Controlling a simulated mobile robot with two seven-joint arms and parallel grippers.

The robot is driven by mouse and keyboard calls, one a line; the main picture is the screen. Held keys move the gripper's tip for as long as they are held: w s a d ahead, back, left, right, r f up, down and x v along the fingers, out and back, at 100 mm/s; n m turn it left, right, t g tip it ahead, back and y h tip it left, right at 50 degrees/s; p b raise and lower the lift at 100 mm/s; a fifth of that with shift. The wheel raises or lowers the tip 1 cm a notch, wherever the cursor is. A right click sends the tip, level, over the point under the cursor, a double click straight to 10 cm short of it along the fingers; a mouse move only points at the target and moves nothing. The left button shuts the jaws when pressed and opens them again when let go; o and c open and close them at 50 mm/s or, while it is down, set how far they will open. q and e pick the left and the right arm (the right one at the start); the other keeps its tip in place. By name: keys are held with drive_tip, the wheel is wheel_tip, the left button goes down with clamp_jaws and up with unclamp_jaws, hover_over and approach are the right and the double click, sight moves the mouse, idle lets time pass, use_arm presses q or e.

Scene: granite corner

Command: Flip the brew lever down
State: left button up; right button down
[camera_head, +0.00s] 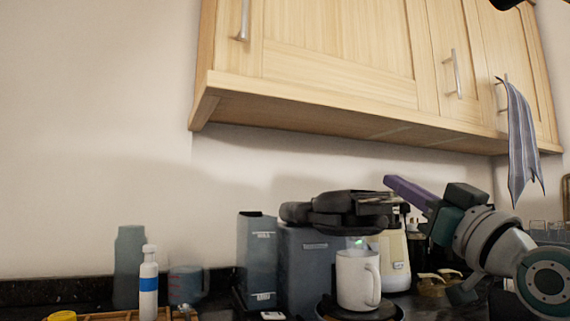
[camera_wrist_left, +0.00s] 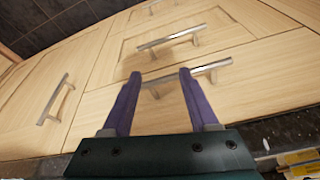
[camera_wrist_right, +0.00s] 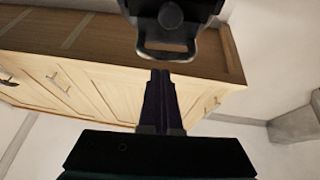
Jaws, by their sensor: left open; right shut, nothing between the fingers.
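The coffee machine (camera_head: 310,262) stands on the counter, with a black head on top. A white mug (camera_head: 358,280) stands at its front. In the right wrist view the machine's black head (camera_wrist_right: 185,12) carries a metal loop, seemingly the brew lever (camera_wrist_right: 170,53). My right gripper (camera_head: 390,183) is shut and empty, with purple fingertips just above and right of the head. In the right wrist view its fingertips (camera_wrist_right: 160,73) appear close to the loop; I cannot tell whether they touch. My left gripper (camera_wrist_left: 160,76) is open and empty, facing cabinet fronts; the head view does not show it.
A cream appliance (camera_head: 393,260) stands right of the machine. A white bottle (camera_head: 148,284) and a grey-green bottle (camera_head: 129,266) stand at the left. Wooden wall cabinets (camera_head: 330,55) hang above, with a striped towel (camera_head: 521,140). Bar handles (camera_wrist_left: 171,40) are before my left gripper.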

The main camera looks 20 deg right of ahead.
use_arm(q)
wheel_tip(320, 180, down, 6)
drive_tip(key=b, duration=0.4)
use_arm(e)
wheel_tip(320, 180, down, 2)
drive_tip(key=shift+s+f+t, duration=0.15)
drive_tip(key=shift+f+t, duration=0.05)
drive_tip(key=shift+t, duration=0.5)
use_arm(q)
drive_tip(key=shift+d+r, duration=0.15)
